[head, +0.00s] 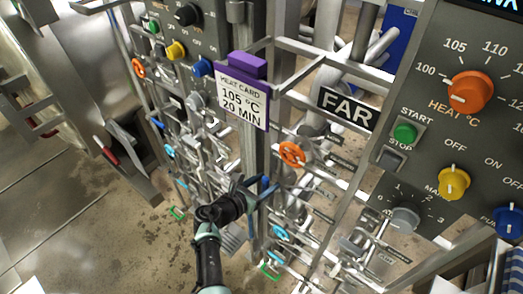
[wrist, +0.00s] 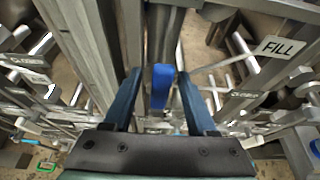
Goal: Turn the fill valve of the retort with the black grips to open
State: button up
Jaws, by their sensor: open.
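My gripper (head: 262,187) is open in the head view, low by the upright post among the pipes. In the wrist view its two fingers (wrist: 160,78) stand on either side of a blue-ended part (wrist: 162,90). I see a gap on both sides of that part, and cannot tell its depth between the fingers. A FILL label (wrist: 281,47) is at the upper right of the wrist view, with pale bars and pipes beside it. I cannot make out clearly which valve has black grips, nor its handle position.
A FAR sign (head: 345,108) and a purple-topped heat card (head: 242,100) hang on the frame above my gripper. Pipes crowd both sides; bare floor (head: 130,235) lies at left.

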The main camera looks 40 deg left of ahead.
jog(key=p+v, duration=0.1)
jog(key=v, duration=1.2)
jog(key=shift+p, duration=0.35)
jog(key=shift+w, duration=0.1)
